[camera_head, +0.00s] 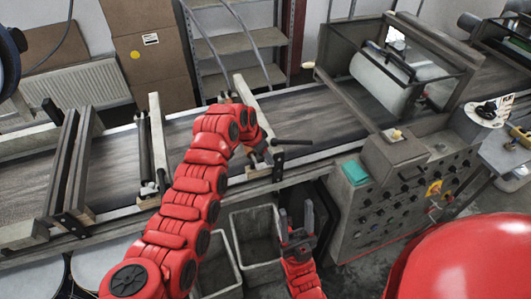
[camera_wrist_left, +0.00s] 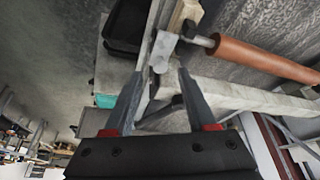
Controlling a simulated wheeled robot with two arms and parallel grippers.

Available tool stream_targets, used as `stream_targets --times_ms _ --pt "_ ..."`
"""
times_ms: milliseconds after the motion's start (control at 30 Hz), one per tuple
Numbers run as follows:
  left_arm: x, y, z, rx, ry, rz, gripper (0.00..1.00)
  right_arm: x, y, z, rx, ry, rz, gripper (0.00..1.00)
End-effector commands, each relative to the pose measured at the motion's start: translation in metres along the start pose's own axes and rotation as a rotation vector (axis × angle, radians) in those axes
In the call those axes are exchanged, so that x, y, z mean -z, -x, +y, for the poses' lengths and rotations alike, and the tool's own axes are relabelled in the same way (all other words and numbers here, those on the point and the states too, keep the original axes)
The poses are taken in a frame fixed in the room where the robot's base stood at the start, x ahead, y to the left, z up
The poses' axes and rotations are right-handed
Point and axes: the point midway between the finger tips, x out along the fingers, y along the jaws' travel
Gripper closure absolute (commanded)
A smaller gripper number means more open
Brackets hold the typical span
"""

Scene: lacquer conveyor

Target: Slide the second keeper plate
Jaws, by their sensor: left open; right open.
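In the left wrist view a pale grey metal piece (camera_wrist_left: 163,50), which may be the keeper plate, sits at the end of a copper-coloured roller's shaft (camera_wrist_left: 265,56). My left gripper (camera_wrist_left: 159,73) is open, its fingers spread just short of this piece, with nothing seen gripped. In the head view my left arm reaches over the conveyor, and its jaws are mostly hidden near the front rail. My right gripper (camera_head: 297,222) is open and empty, pointing up in front of the conveyor. Other roller ends show at the crossbar (camera_head: 157,135) further left; plates there are too small to tell.
The conveyor belt (camera_head: 105,165) runs across the view. Grey bins (camera_head: 222,262) stand below its front edge. A control cabinet (camera_head: 385,205) with a teal item (camera_head: 354,172) and a roller machine (camera_head: 385,80) stand right. A dark tray (camera_wrist_left: 128,25) shows in the wrist view.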

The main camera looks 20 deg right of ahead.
Motion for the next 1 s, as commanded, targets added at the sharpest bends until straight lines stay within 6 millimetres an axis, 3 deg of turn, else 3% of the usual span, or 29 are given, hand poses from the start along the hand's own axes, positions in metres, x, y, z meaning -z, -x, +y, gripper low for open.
stream_targets --times_ms 300,700,1000 --pt "0.001 -0.019 0.0 0.0 0.0 0.0 0.43 0.002 -0.011 0.001 0.0 0.0 0.0 0.48" --pt "-0.001 -0.023 0.0 0.001 0.002 0.0 0.43 0.002 -0.012 0.001 0.0 0.0 0.0 0.48" --pt "-0.001 -0.023 0.0 0.001 0.002 0.0 0.96 0.002 -0.012 0.001 0.0 0.0 0.0 0.48"
